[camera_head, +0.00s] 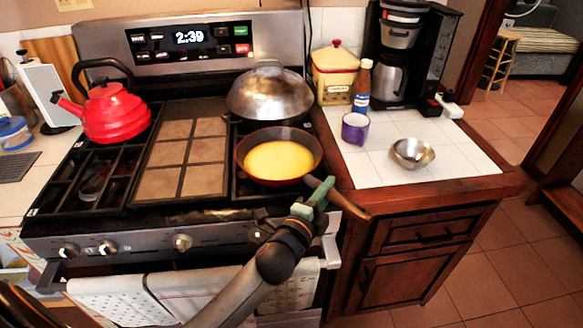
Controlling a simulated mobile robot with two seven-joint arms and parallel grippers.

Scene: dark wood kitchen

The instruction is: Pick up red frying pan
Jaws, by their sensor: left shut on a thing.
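The red frying pan (241,165) sits on the front right burner of the stove, with a yellow layer (282,160) inside it. Its dark and brown handle (349,206) points to the front right, past the stove edge toward the counter. My left gripper (318,193) has greenish fingers and is shut on the handle, near the pan's end of it. The fingers hide part of the handle. I cannot tell whether the pan is lifted off the grate. My right gripper is not in view.
A domed metal lid (269,92) stands close behind the pan. A red kettle (112,112) is at the back left of the stove. A purple mug (355,128) and a metal bowl (412,152) stand on the white tiled counter (455,165), which has bare room around them.

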